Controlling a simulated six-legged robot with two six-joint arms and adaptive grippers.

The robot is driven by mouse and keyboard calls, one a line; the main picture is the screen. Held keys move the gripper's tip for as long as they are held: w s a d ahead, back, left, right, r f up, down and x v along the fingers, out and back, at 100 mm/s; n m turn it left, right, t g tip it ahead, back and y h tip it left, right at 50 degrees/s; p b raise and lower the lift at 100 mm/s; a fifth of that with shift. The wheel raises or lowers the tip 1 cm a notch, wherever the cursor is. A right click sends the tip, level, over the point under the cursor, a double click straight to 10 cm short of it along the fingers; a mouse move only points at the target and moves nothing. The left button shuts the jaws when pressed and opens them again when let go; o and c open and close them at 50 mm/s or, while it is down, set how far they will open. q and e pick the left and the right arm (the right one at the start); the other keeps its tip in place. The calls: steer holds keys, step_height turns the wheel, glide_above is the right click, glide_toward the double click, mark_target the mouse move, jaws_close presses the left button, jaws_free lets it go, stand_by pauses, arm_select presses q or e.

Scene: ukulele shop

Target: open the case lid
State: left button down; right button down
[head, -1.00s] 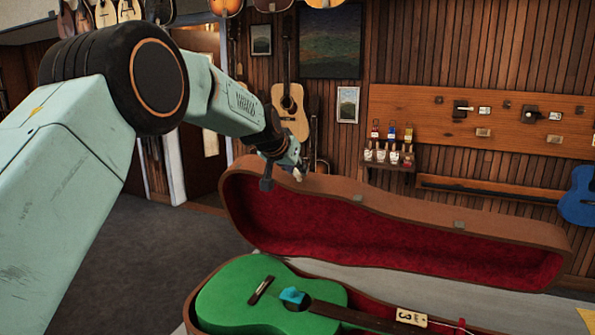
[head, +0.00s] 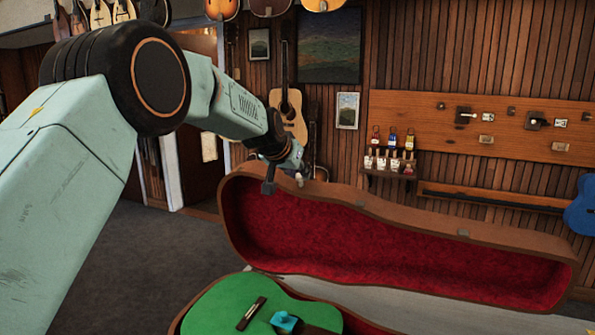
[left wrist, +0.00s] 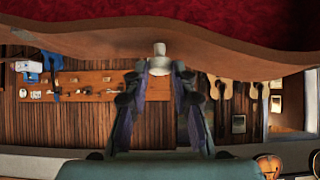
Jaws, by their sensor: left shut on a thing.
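The brown case lid (head: 400,215) stands raised at a steep angle behind the case, its red lining facing me in the head view. A green ukulele (head: 222,308) lies in the open lower case, with a small cyan block (head: 285,322) on it. My left gripper (head: 298,172) is at the lid's upper edge, toward its left end. In the left wrist view its fingers (left wrist: 160,62) are closed around a small white knob (left wrist: 160,48) at the edge of the lid, whose red lining (left wrist: 150,12) shows above. My right gripper is out of view.
Behind the lid, a wood-panelled wall holds a rack board (head: 480,125), a small shelf of bottles (head: 390,172) and a blue guitar (head: 583,207). A yellow guitar (head: 288,110) hangs near the doorway. Grey floor (head: 130,260) is clear at left.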

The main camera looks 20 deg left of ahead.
arm_select(q)
steer(key=shift+w, duration=0.35)
steer(key=shift+r, duration=0.1)
steer(key=c, duration=1.1)
jaws_free()
steer(key=shift+s, duration=0.2)
steer(key=shift+o, duration=0.2)
steer(key=shift+w, duration=0.1)
steer(key=v, duration=1.2)
